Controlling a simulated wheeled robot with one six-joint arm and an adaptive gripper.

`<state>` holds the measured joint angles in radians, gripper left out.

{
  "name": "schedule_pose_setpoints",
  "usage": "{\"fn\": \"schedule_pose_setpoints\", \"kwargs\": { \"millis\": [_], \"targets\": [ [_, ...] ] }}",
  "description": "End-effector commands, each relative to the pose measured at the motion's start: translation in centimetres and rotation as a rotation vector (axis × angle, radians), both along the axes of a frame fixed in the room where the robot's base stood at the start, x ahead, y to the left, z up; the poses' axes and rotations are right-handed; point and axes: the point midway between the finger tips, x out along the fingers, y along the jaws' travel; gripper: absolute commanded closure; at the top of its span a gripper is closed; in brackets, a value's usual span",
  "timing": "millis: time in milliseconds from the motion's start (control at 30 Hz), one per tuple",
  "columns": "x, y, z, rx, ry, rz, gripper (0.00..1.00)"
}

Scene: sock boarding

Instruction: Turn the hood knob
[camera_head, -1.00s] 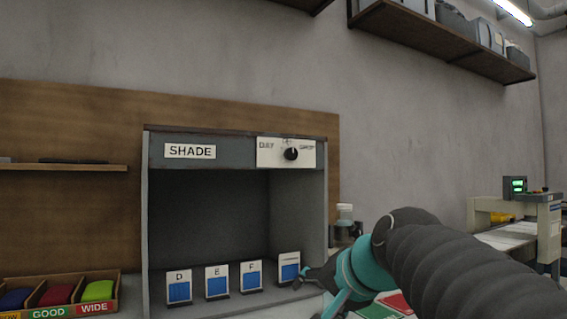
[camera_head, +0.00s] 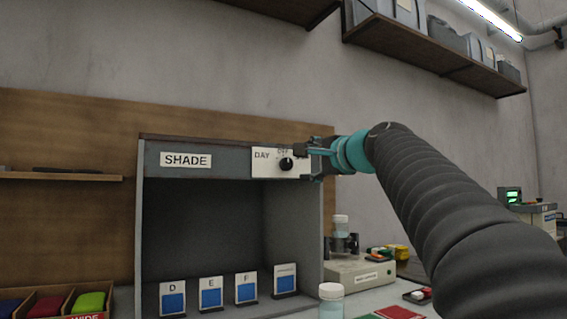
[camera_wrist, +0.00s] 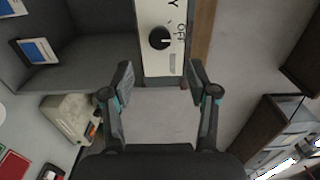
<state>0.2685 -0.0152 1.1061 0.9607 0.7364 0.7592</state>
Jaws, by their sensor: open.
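The hood knob (camera_head: 286,164) is a black round dial on a white plate (camera_head: 264,170) at the upper right of the grey hood (camera_head: 215,170) labelled SHADE. The plate reads DAY on the left and OFF at the top; its right label is hidden by my gripper. In the wrist view the knob (camera_wrist: 159,38) lies ahead, above the gap between the fingers. My gripper (camera_head: 312,160) is open and empty, just right of the knob. In the wrist view its fingers (camera_wrist: 160,78) are spread apart, and no contact with the knob shows.
Cards with blue swatches (camera_head: 211,293) stand inside the hood. A jar (camera_head: 331,300) and a beige device (camera_head: 358,275) stand right of it. A wall shelf (camera_head: 440,62) with bins hangs at the upper right. The wall right of the hood is bare.

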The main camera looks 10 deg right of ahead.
Motion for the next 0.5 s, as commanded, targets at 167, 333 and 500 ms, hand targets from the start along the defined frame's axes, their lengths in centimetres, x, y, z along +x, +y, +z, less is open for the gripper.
{"fn": "schedule_pose_setpoints", "kwargs": {
  "millis": [167, 333, 500],
  "targets": [
    [3.4, 1.2, 0.1, -0.002, 0.002, 0.003, 0.41],
    [6.1, 2.1, 0.1, -0.002, 0.002, 0.002, 0.41],
    [7.8, 2.6, 0.1, -0.002, 0.0, 0.001, 0.41]
  ]
}}
